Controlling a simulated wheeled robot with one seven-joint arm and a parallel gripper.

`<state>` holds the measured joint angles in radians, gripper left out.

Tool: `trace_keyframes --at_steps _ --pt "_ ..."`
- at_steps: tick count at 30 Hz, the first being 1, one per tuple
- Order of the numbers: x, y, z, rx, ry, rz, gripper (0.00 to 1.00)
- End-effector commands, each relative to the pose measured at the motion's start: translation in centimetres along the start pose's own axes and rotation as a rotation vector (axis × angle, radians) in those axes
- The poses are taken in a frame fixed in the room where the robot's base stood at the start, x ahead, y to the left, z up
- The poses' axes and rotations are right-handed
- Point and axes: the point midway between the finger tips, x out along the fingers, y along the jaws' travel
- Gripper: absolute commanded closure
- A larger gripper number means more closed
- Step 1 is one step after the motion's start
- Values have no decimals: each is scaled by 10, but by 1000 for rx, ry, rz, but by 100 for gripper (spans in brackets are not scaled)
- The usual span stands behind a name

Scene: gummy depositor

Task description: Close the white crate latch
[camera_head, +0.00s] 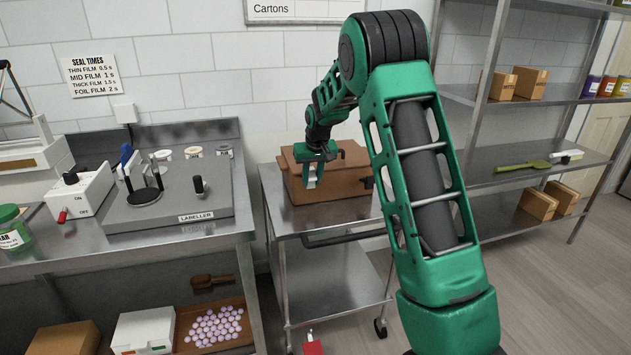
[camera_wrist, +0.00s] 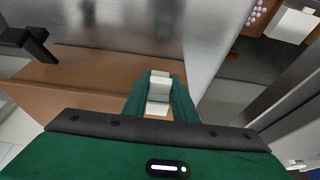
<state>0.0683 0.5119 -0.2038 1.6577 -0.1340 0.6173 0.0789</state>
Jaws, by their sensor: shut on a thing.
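A brown crate (camera_head: 345,183) stands on the metal cart. Its white latch (camera_head: 311,172) is on the front left of the crate, between the fingers of my gripper (camera_head: 314,168). In the wrist view the white latch (camera_wrist: 158,92) shows between the two green fingertips, which are shut on it. The crate's brown face (camera_wrist: 80,85) spreads behind and left of the fingers there. A dark fitting (camera_head: 367,182) is at the crate's right side, and a dark fitting (camera_wrist: 30,42) also shows at the upper left of the wrist view. The fingers hide part of the latch.
The metal cart (camera_head: 335,280) has a dark handle (camera_head: 345,239) along its front. The labeller (camera_head: 170,195) on a steel bench stands at left. Shelves (camera_head: 520,165) with small boxes stand at right. The cart's lower shelf looks empty.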

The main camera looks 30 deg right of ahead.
Motion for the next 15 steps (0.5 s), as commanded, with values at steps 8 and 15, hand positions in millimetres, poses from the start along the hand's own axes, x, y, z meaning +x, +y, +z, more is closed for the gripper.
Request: trace_keyframes --at_steps 8,15 --pt "1 -7 1 -6 -15 -1 100" --pt "2 -10 1 -9 -15 -3 66"
